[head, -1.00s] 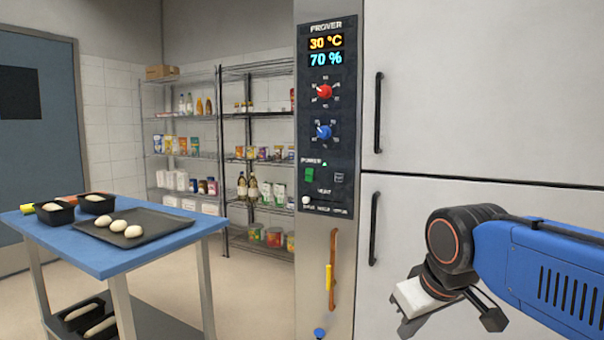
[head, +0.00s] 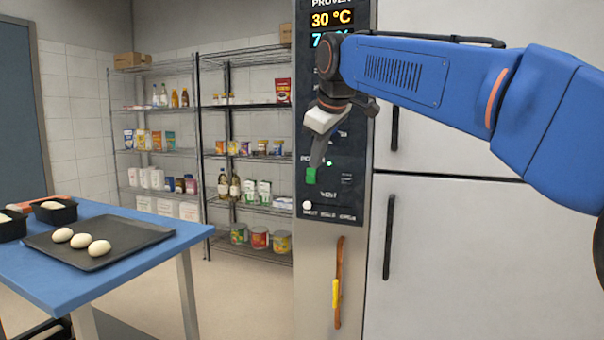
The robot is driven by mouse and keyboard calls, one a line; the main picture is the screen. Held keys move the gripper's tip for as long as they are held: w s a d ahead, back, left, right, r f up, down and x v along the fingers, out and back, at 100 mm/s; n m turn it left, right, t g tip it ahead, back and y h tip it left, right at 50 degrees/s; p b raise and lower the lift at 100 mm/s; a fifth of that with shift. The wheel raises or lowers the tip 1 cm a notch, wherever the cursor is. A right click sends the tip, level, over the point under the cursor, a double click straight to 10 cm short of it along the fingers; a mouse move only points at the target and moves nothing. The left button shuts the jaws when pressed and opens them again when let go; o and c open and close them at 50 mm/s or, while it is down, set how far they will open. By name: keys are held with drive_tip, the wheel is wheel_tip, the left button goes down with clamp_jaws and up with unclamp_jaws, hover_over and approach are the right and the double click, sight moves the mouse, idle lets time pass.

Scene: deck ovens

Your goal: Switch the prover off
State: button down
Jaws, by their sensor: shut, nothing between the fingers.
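The prover's dark control panel (head: 345,205) is on the narrow column left of the white doors. Its display (head: 333,19) is lit and reads 30 °C, with the humidity line partly hidden by my arm. The green power switch (head: 311,175) shows low on the panel's left side, with a small green light near it. My gripper (head: 317,162) is shut and empty, pointing down in front of the panel, its tip just above the green switch. I cannot tell whether it touches. The red and blue knobs are mostly hidden behind my gripper and arm.
A white slider knob (head: 307,205) sits below the switch. Door handles (head: 388,237) stand out at right. A blue table (head: 120,265) with a dough tray (head: 150,233) is at left; wire shelves (head: 205,150) stand behind.

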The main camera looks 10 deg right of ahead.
sight(309, 174)
drive_tip(key=shift+w+a+r, duration=0.25)
drive_tip(key=shift+w+r, duration=0.15)
drive_tip(key=shift+w, duration=0.2)
drive_tip(key=shift+w+a+r, duration=0.2)
drive_tip(key=shift+w+r, duration=0.15)
drive_tip(key=shift+w, duration=0.25)
drive_tip(key=w+f, duration=0.2)
drive_tip(key=w+d+f, duration=0.1)
drive_tip(key=w+f, duration=0.5)
drive_tip(key=shift+w+d, duration=0.25)
drive_tip(key=shift+d, duration=0.05)
drive_tip(key=shift+w+d, duration=0.25)
drive_tip(key=shift+w, duration=0.1)
